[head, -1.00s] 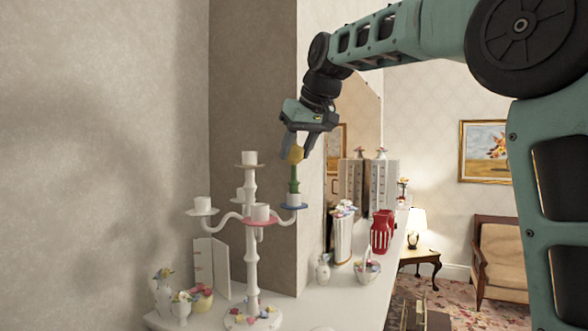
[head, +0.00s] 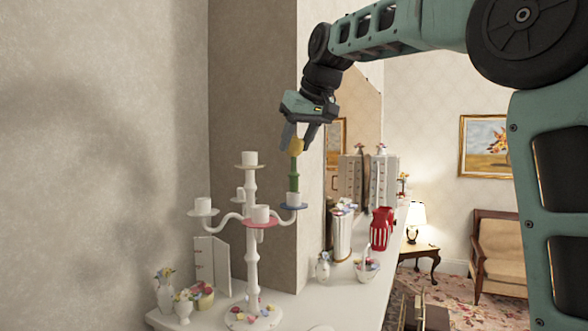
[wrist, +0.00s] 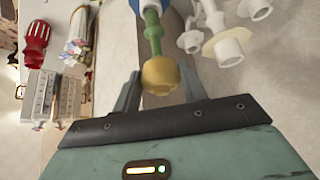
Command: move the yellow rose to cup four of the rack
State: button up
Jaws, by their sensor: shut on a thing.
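The yellow rose (head: 296,146) is a round yellow head on a green stem (head: 294,180). It stands upright over the white cup (head: 294,199) with the blue saucer, on the right arm of the white candelabra-like rack (head: 252,240). The stem's lower end meets the cup's rim; I cannot tell how deep it sits. My gripper (head: 301,142) points down and is shut on the rose head, which shows between the fingers in the wrist view (wrist: 159,75). Other white cups stand at the rack's top (head: 250,158), left (head: 203,205), and front over a pink saucer (head: 260,213). No cup numbers are visible.
The rack stands on a white mantel shelf (head: 290,308). Small flower vases (head: 184,308) are at its left. A tall white vase (head: 342,232), a red lantern-like holder (head: 381,228) and a basket (head: 366,267) are at its right. Walls stand close behind.

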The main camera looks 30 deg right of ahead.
jog(key=shift+r, duration=0.3)
jog(key=shift+r+p, duration=0.7)
jog(key=shift+p, duration=0.2)
jog(key=shift+s+f, duration=0.1)
